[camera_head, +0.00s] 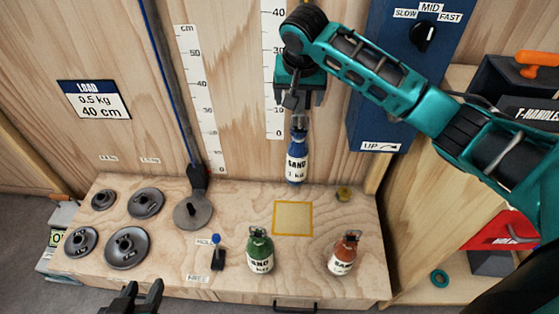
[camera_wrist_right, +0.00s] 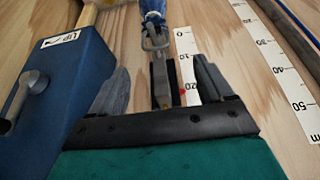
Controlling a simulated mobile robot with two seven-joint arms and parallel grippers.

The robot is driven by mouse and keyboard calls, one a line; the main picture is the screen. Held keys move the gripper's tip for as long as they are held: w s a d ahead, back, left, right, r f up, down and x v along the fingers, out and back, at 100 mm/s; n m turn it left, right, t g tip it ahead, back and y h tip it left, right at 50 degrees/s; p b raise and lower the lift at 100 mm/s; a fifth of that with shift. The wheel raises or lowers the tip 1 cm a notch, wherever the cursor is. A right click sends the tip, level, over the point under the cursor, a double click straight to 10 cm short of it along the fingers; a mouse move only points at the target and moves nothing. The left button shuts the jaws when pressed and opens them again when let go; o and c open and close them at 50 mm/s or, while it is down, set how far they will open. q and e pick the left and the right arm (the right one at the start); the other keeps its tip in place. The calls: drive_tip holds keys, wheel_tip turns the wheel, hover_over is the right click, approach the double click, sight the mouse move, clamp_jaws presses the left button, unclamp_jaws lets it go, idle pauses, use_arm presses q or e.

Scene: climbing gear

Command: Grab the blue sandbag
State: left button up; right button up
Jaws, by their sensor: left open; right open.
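The blue sandbag (camera_head: 297,165) hangs upright in front of the wooden back wall, with a white "SAND" label. A metal clip (camera_wrist_right: 157,38) shows at its top, joined to a grey piece between my right fingers. My right gripper (camera_head: 300,97) is above the bag, fingers pointing down. In the right wrist view, the right gripper (camera_wrist_right: 162,85) is open, with its fingers spread on either side of the grey piece and apart from it. The blue bag (camera_wrist_right: 152,8) is only partly seen there. My left gripper (camera_head: 142,291) is open and empty at the bottom edge.
A green sandbag (camera_head: 260,250) and a red-brown one (camera_head: 343,253) stand on the wooden bench (camera_head: 180,270). Several grey weight discs (camera_head: 127,248) lie at left. A yellow square (camera_head: 293,218) on the bench is empty. A blue control box (camera_head: 405,70) is on the wall.

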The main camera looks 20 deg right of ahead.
sight(299, 117)
drive_tip(key=b+x, duration=0.2)
drive_tip(key=x, duration=0.5)
drive_tip(key=shift+d+f, duration=0.1)
drive_tip(key=shift+f, duration=0.05)
drive_tip(key=shift+s+b+x, duration=0.2)
drive_tip(key=shift+b+x, duration=0.8)
drive_tip(key=shift+x, duration=1.7)
drive_tip(key=shift+d, duration=0.15)
drive_tip(key=shift+c, duration=0.2)
clamp_jaws()
drive_tip(key=shift+w, duration=0.1)
